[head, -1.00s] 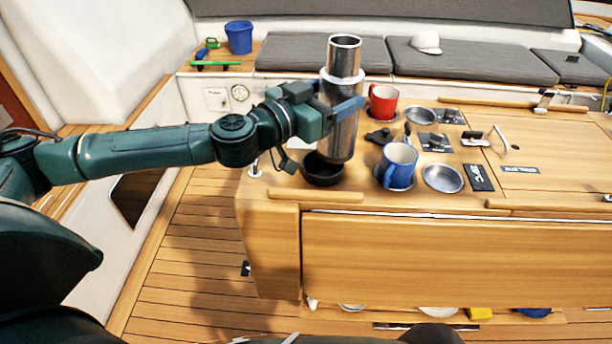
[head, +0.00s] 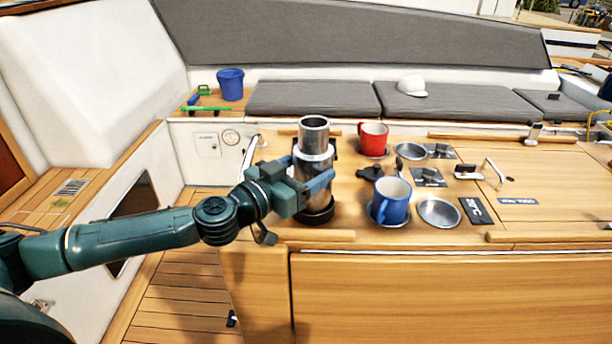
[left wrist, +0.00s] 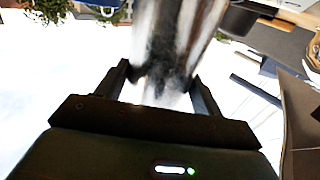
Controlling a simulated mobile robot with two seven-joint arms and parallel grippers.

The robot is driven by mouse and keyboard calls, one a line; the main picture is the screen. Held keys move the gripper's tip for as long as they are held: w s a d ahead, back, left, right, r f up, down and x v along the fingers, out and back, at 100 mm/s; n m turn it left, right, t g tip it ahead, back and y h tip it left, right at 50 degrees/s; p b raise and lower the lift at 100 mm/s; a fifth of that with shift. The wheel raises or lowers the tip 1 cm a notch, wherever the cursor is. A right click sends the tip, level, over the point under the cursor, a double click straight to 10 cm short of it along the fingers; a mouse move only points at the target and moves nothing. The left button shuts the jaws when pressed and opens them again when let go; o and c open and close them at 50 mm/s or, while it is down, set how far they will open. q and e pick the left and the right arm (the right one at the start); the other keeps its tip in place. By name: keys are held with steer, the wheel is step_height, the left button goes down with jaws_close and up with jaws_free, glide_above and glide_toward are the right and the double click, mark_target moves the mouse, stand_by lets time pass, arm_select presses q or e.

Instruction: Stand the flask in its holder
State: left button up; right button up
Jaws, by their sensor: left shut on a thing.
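The flask (head: 313,136) is a shiny steel cylinder with a narrower cup-like top, and it stands about upright at the left end of the table. My left gripper (head: 308,186) is shut on its body from the left. The flask also shows, blurred, between the fingers in the left wrist view (left wrist: 175,45). The black round holder (head: 316,217) is directly under the flask. The flask's lower end appears to be inside it, but my gripper hides part of the join, so I cannot tell if it is fully seated. My right gripper is not in view.
On the table (head: 400,237), a blue mug (head: 391,203) and a red mug (head: 373,138) stand right of the flask, beside metal recesses and dark fittings. A low wooden rail (head: 300,236) runs along the front edge. A blue bucket (head: 231,86) stands behind.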

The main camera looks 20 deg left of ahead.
arm_select(q)
steer(key=shift+r, duration=0.1)
steer(key=shift+f, duration=0.25)
steer(key=o, duration=0.8)
steer(key=shift+f, duration=0.2)
steer(key=o, duration=0.5)
steer(key=shift+r, duration=0.1)
